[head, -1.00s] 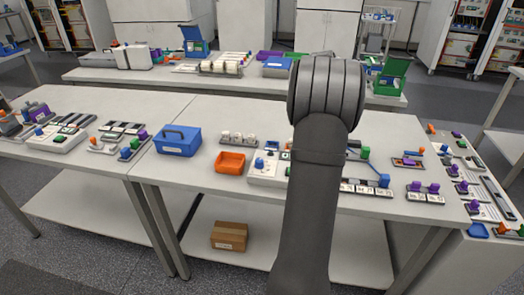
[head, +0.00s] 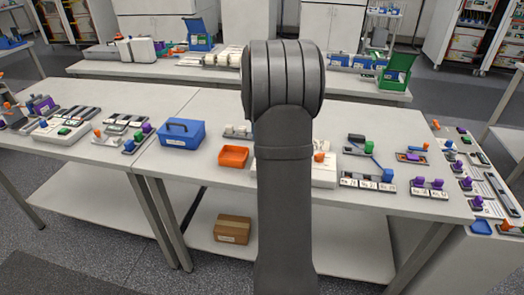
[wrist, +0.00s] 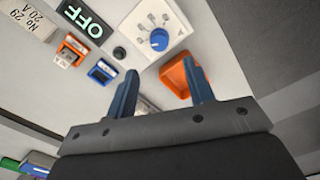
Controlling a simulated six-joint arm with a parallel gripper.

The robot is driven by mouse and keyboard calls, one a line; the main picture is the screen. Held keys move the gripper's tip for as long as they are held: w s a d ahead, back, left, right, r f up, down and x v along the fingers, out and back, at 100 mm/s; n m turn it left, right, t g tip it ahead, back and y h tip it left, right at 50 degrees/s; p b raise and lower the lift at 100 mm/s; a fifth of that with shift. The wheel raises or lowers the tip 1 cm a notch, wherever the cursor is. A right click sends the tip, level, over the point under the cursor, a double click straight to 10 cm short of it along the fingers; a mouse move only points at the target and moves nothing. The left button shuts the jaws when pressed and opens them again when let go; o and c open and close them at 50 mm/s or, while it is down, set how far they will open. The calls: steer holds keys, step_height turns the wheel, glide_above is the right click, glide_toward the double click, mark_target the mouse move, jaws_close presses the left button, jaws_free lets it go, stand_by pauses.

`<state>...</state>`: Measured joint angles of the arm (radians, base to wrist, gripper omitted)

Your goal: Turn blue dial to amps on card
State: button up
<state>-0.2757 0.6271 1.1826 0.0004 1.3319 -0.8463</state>
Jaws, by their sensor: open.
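In the wrist view, a blue dial (wrist: 158,40) sits on a white panel with tick marks around it. A tilted card (wrist: 30,22) at the upper left reads "No 29" and "20 A". A dark display (wrist: 85,18) between them reads "OFF". My gripper (wrist: 160,72) is open and empty, its two blue fingers apart, below the dial in the picture and not touching it. In the head view my arm hides the dial and most of the white unit (head: 325,176); an orange knob (head: 319,157) shows at its right.
An orange tray (head: 233,157) lies left of my arm and shows behind my fingers in the wrist view (wrist: 172,79). A blue toolbox (head: 180,134) stands further left. Orange (wrist: 72,48) and blue (wrist: 102,71) terminals lie near the display. Several small devices are at the right.

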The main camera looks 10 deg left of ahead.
step_height(320, 180, down, 9)
steer(key=shift+r, duration=0.2)
steer(key=c, duration=1)
